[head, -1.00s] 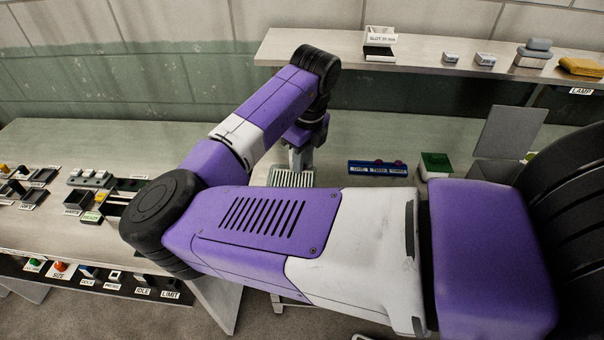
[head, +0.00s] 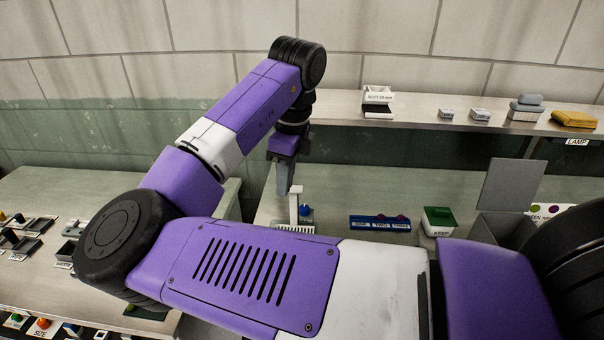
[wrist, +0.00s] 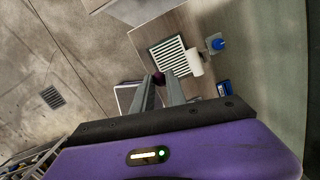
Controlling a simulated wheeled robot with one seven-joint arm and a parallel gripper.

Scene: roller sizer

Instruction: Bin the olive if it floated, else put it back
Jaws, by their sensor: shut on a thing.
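My gripper (wrist: 160,92) is shut on a dark purple olive (wrist: 158,78), held between the fingertips in the wrist view. In the head view my gripper (head: 284,190) points down above the bench, and the olive cannot be made out there. A blue rack (head: 372,223) with labels carries dark purple round things. A green and white box (head: 439,234) marked KEEP stands right of it. A grey open box (head: 507,229) with a raised panel is further right; whether it is the bin I cannot tell.
A white slatted grate (wrist: 168,57) lies below my gripper, beside a white post (wrist: 195,63) and a blue knob (wrist: 218,44). A shelf (head: 420,125) with small boxes runs along the wall.

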